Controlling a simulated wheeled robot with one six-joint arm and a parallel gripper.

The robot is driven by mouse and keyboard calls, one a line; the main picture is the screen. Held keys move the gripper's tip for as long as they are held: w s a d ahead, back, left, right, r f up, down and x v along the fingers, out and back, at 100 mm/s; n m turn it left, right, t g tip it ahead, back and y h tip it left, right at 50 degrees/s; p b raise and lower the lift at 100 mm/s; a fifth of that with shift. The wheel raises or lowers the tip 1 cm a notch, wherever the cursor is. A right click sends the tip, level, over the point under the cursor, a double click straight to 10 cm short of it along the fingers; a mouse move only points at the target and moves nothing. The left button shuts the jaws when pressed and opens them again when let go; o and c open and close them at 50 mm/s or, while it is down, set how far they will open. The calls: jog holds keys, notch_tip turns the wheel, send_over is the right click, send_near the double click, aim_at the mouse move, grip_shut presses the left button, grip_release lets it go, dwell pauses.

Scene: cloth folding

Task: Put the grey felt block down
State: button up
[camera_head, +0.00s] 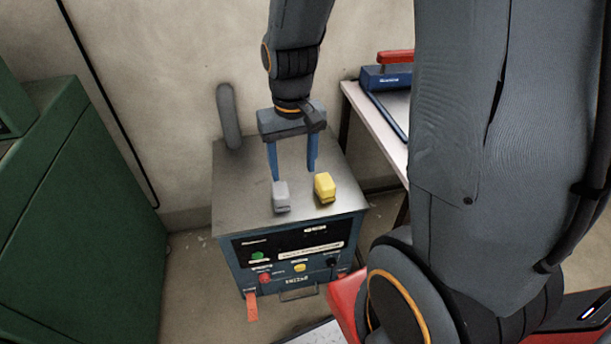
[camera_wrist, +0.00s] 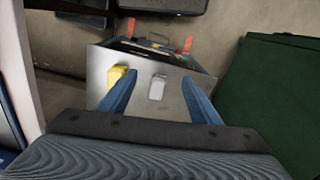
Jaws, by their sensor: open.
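The grey felt block (camera_head: 281,197) lies on the metal top of the cabinet, near its front edge. In the wrist view the grey block (camera_wrist: 157,88) shows between the two blue fingers, apart from both. A yellow block (camera_head: 325,188) sits to its right in the head view, and in the wrist view (camera_wrist: 117,78) it is left of the grey one, by the left finger. My gripper (camera_head: 294,175) is open, with its blue fingers pointing down over the cabinet top. Whether the fingertips touch the top is unclear.
The cabinet top (camera_head: 240,190) has bare metal behind the blocks. A grey post (camera_head: 228,115) stands at its back left. A green cabinet (camera_head: 80,210) is at left. A white table (camera_head: 375,125) with a blue and red device (camera_head: 388,75) is at right.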

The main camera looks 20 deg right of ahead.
jog(key=s+r, duration=0.3)
jog(key=s, duration=0.4)
jog(key=shift+s+n, duration=0.35)
jog(key=shift+n, duration=0.05)
dwell(1.2)
jog(key=o, duration=0.3)
jog(key=shift+f, duration=0.1)
jog(key=shift+o, duration=1.4)
jog(key=shift+w+f+m, duration=0.2)
jog(key=shift+w+m, duration=0.1)
jog(key=shift+w, duration=0.05)
jog(key=m+b, duration=0.9)
jog(key=m, duration=1)
send_over(280, 189)
notch_tip(280, 189, down, 18)
jog(key=shift+d+f, duration=0.1)
jog(key=shift+f, duration=0.05)
jog(key=shift+m, duration=0.3)
jog(key=shift+f, duration=3.9)
